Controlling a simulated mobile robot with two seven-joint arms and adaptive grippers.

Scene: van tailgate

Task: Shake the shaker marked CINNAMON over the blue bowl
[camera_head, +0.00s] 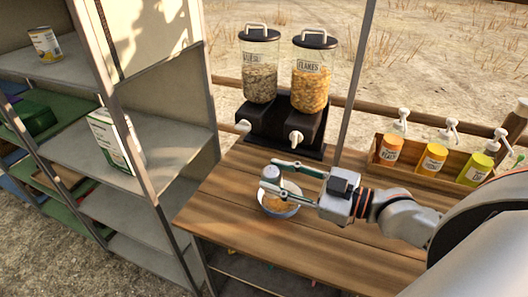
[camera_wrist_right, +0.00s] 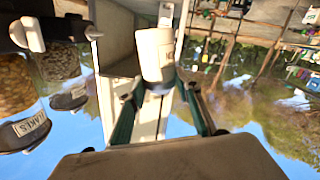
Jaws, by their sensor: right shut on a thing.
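My right gripper (camera_head: 276,181) is shut on a pale, cylindrical shaker (camera_head: 270,173), holding it above the blue bowl (camera_head: 290,212). The bowl stands on the wooden table and has orange-brown contents. The shaker and the gripper fingers hide part of the bowl in the head view. In the right wrist view the whitish shaker (camera_wrist_right: 155,55) sits between the two green-edged fingers (camera_wrist_right: 160,105). Its label is only partly seen and I cannot read it. I cannot tell which end of the shaker faces down. My left gripper is not in view.
Two dispensers stand at the back of the table (camera_head: 350,240), one marked FLAKES (camera_head: 310,90). A wooden caddy (camera_head: 425,168) with several pump bottles is at the back right. A grey shelf unit (camera_head: 165,130) with a white carton (camera_head: 110,140) stands at the left. The front table area is clear.

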